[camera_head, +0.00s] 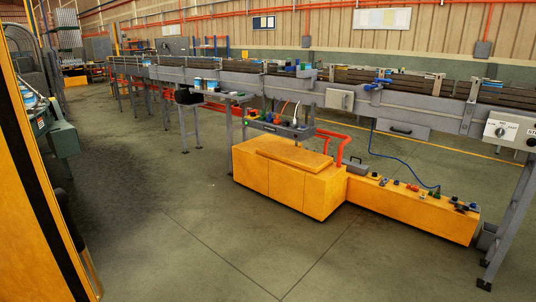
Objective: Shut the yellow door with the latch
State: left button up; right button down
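A tall yellow panel (15,190) with a black strip along it stands very close at the left edge. It looks like the yellow door, but only part of it is in the picture. I cannot tell whether it is open or shut. No latch can be made out on it. Neither of my grippers is in view.
A yellow cabinet (285,185) and a low yellow box (410,205) with several small fittings stand on the floor at the centre right. A long grey roller conveyor (345,98) runs behind them. Green-grey machinery (62,138) is beyond the panel. The floor (180,235) between is clear.

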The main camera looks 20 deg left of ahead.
aim_at(40, 260)
jog(key=i+u, duration=0.15)
jog(key=u, duration=0.3)
jog(key=i+l+u, duration=0.1)
jog(key=u, duration=0.4)
jog(key=i+l+u, duration=0.15)
jog(key=u, duration=0.3)
jog(key=i+l+u, duration=0.2)
jog(key=u, duration=0.3)
jog(key=i+l+u, duration=0.1)
jog(key=l+u, duration=0.15)
jog(key=u, duration=0.2)
jog(key=l+u, duration=0.25)
jog(key=u, duration=0.25)
jog(key=i+l+u, duration=0.15)
jog(key=l+u, duration=0.5)
jog(key=i+l+u, duration=0.1)
jog(key=l+u, duration=0.2)
jog(key=l, duration=0.25)
